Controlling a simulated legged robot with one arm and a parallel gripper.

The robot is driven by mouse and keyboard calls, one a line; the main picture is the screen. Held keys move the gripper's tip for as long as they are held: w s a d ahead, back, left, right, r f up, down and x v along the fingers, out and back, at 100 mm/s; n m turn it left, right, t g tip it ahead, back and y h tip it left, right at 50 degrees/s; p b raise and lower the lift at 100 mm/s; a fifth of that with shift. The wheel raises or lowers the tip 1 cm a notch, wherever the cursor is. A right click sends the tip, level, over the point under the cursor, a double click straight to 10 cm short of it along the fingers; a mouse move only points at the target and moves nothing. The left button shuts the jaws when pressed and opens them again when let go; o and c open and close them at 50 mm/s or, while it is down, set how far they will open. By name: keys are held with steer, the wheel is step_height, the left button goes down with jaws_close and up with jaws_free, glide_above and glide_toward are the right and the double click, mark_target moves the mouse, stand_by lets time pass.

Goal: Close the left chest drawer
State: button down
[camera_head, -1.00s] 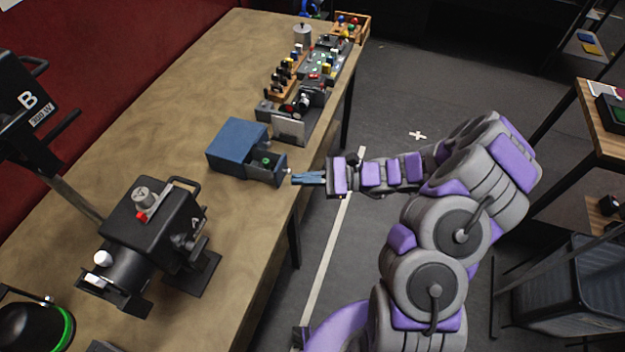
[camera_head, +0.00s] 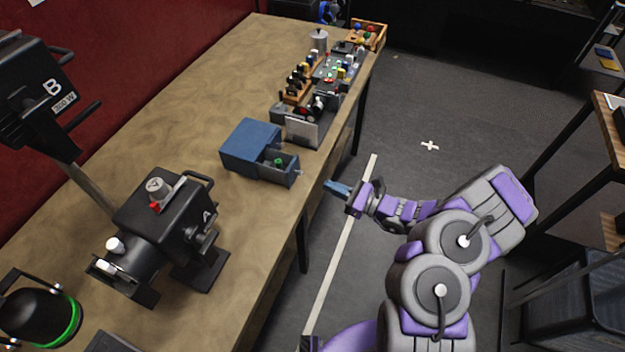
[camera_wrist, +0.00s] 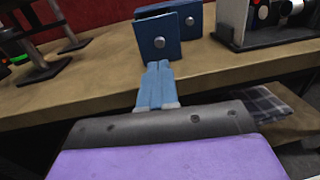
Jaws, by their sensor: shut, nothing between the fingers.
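A small blue chest (camera_head: 251,140) stands near the right edge of the workbench. Its left drawer (camera_head: 281,179) is pulled out toward my gripper, with a green object (camera_head: 279,162) inside. In the wrist view, the left drawer's front (camera_wrist: 150,36) with a round metal knob stands closer than the right drawer's front (camera_wrist: 190,20), which sits further back. My gripper (camera_head: 327,186) is shut and empty, off the bench edge and apart from the drawer. In the wrist view, my blue fingertips (camera_wrist: 158,65) point toward the left drawer's front, low in front of it.
The workbench (camera_head: 160,120) has black lamp units (camera_head: 165,230) at the left. A dark stand with a white panel (camera_head: 302,132) is just behind the chest, with several tools and an orange crate (camera_head: 367,35) beyond.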

steer(key=b+x, duration=0.1)
steer(key=x, duration=0.6)
steer(key=shift+s+a, duration=0.1)
